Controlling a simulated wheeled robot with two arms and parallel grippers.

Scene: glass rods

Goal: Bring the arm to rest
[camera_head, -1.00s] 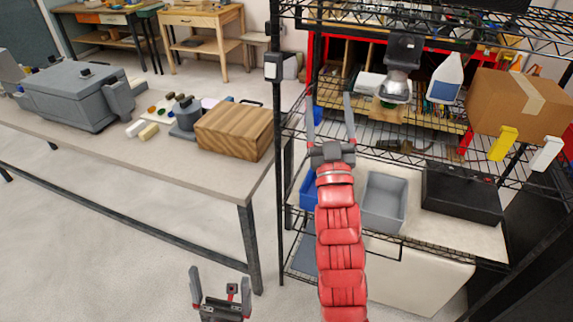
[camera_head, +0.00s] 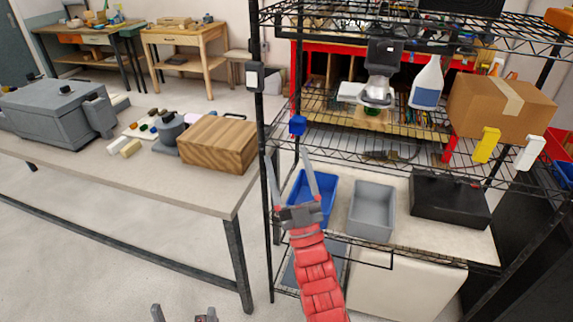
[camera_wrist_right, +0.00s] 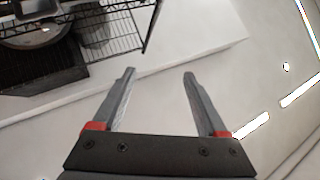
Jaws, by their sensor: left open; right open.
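My right gripper (camera_head: 288,158), on the red arm, is open and empty, with its fingers pointing up in front of the wire rack's left side. It also shows in the right wrist view (camera_wrist_right: 160,74), fingers apart with nothing between them. In the head view it overlaps the blue bin (camera_head: 325,190); I cannot tell the distance between them. My left gripper (camera_head: 182,312) shows only at the bottom edge, fingers apart, the rest cut off.
The wire rack (camera_head: 262,150) holds a grey bin (camera_head: 372,210), a black box (camera_head: 450,198), a spray bottle (camera_head: 427,84) and a cardboard box (camera_head: 500,108). A table (camera_head: 200,190) on the left carries a wooden block (camera_head: 218,144). The floor below is open.

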